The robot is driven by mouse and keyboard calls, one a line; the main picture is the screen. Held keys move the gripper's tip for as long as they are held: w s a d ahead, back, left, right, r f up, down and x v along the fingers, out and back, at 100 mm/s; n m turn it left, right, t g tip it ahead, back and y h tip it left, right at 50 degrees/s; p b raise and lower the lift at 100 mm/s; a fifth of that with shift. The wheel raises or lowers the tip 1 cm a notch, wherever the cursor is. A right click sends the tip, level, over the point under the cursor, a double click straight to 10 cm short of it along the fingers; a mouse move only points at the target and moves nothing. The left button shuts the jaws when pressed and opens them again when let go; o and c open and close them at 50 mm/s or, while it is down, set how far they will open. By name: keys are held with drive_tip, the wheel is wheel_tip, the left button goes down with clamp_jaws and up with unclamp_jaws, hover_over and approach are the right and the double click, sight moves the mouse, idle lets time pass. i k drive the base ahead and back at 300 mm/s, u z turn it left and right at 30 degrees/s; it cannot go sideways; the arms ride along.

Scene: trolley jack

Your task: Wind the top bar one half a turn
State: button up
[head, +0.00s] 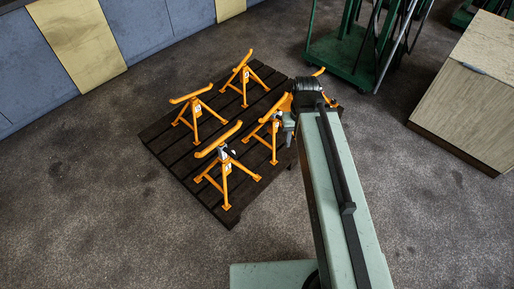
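Several orange stands, each with a top bar on splayed legs, stand on a dark slatted pallet (160,133). The nearest stand (226,172) has a long tilted top bar (219,139) and a grey metal part below it. Another stand (190,110) is at the left, and one (241,80) is at the back. A stand (272,136) at the middle right is partly hidden by my arm's end, and a further one (319,72) is mostly hidden behind it. The small number tags are unreadable. My gripper (289,124) is beside the middle-right stand; its fingers and any contact are unclear.
A green trolley (345,62) with upright bars stands behind my arm. A wooden cabinet (470,90) is at the right. Grey wall panels and a plywood sheet (77,42) are at the upper left. The floor left of the pallet is clear.

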sight(220, 141)
drive_tip(key=z, duration=1.8)
drive_tip(key=i, duration=3.4)
drive_tip(key=u, duration=4.3)
drive_tip(key=i, duration=1.05)
